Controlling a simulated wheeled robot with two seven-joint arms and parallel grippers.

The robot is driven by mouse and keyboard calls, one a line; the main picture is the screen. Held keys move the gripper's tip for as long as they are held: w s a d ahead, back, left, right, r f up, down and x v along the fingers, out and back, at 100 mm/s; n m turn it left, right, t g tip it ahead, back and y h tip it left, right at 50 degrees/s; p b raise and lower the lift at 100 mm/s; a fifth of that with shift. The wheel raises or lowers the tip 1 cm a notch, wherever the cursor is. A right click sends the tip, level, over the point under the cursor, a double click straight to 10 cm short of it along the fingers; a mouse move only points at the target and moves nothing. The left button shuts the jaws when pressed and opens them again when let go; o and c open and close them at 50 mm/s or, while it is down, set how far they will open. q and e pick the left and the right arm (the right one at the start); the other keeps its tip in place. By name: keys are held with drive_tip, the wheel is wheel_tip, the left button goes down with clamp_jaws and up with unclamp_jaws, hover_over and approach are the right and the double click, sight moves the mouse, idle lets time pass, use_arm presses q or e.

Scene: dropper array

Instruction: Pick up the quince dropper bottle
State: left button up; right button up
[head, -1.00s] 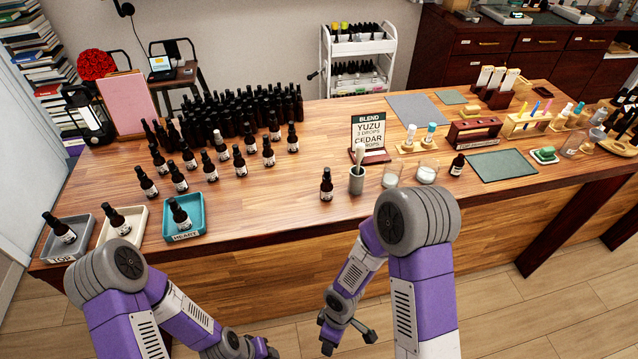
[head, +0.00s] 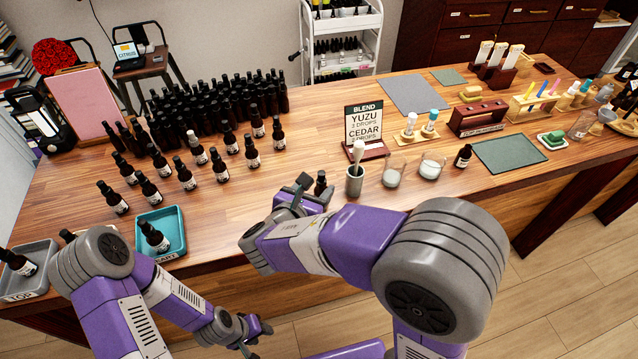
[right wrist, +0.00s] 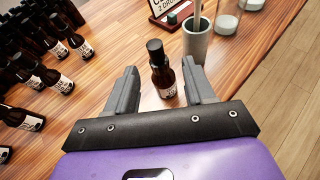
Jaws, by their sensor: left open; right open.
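A lone dark dropper bottle (head: 320,181) with a black cap stands upright on the wooden table, left of a grey cup. In the right wrist view the bottle (right wrist: 161,72) shows a white label, too small to read, so I cannot tell if it is quince. My right gripper (head: 313,190) is open around or just short of this bottle; its fingers (right wrist: 160,78) lie either side of it, the right one closer. My left gripper (head: 256,332) is open and empty, low in front of the table. Several similar labelled bottles (head: 186,177) stand at the left.
The grey cup (head: 354,182) with a pestle-like rod stands close right of the lone bottle. Beyond it are glass jars (head: 393,174) and a blend sign (head: 364,125). A teal tray (head: 174,223) holding a bottle is at the front left. A dense bottle cluster (head: 215,105) stands behind.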

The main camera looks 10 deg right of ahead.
sight(319, 183)
drive_tip(key=shift+w+d+f, duration=0.25)
drive_tip(key=shift+w+d, duration=0.05)
drive_tip(key=shift+d, duration=0.1)
drive_tip(key=x, duration=0.2)
drive_tip(key=b+x, duration=0.1)
drive_tip(key=x, duration=0.2)
drive_tip(key=shift+w+a+r, duration=0.15)
drive_tip(key=shift+r, duration=0.05)
clamp_jaws()
